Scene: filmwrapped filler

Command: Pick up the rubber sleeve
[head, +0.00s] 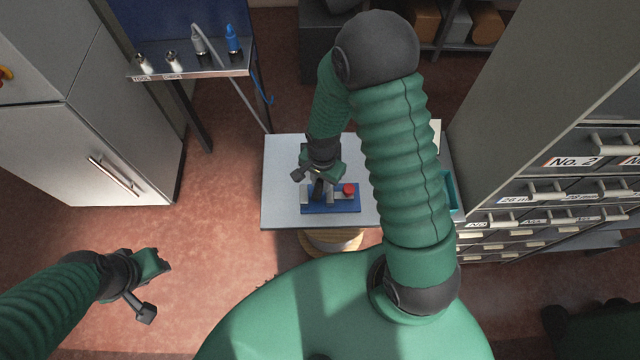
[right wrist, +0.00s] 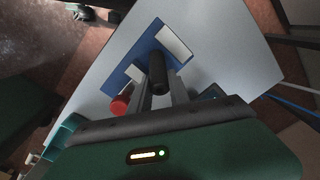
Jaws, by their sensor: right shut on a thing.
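The rubber sleeve (right wrist: 157,70) is a black cylinder between the fingers of my right gripper in the right wrist view. My right gripper (head: 319,185) is shut on it, just over the blue fixture (head: 345,208) on the table. I cannot tell whether the sleeve still touches the fixture, which also shows in the right wrist view (right wrist: 150,45). In the head view the sleeve is mostly hidden by the gripper. My left gripper (head: 157,286) is open and empty, above the floor at the lower left.
The fixture carries a red button (head: 349,189) and pale blocks. The white table (head: 282,160) is mostly clear around it. A teal bin (head: 449,190) is at its right edge, beside a drawer cabinet (head: 560,185). A shelf with bottles (head: 190,67) stands at the back left.

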